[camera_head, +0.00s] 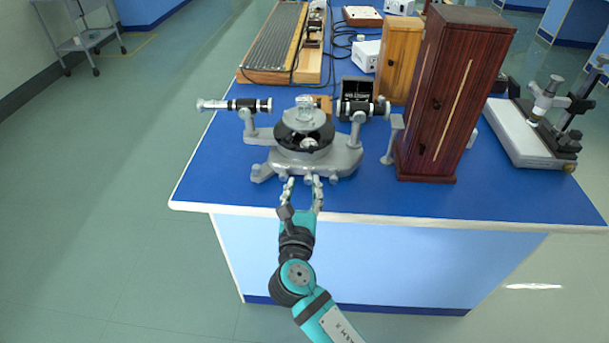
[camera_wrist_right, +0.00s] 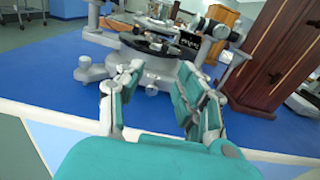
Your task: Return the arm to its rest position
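My right gripper (camera_head: 301,190) is at the front edge of the blue bench, just in front of the spectrometer's (camera_head: 262,170) grey base. In the right wrist view my right gripper (camera_wrist_right: 158,98) has its two fingers spread apart, with nothing held between them. The spectrometer (camera_wrist_right: 160,70) stands just beyond the fingertips there, and I cannot tell whether they touch it. A clear glass piece (camera_head: 304,103) sits on the spectrometer's round table. My right arm (camera_head: 300,275) reaches up from the bottom of the head view. My left gripper is not in view.
The blue bench (camera_head: 235,187) has a pale front edge. A tall dark red wooden cabinet (camera_head: 455,90) stands right of the spectrometer, and it also shows in the right wrist view (camera_wrist_right: 275,60). A microscope-like instrument (camera_head: 545,125) is farther right.

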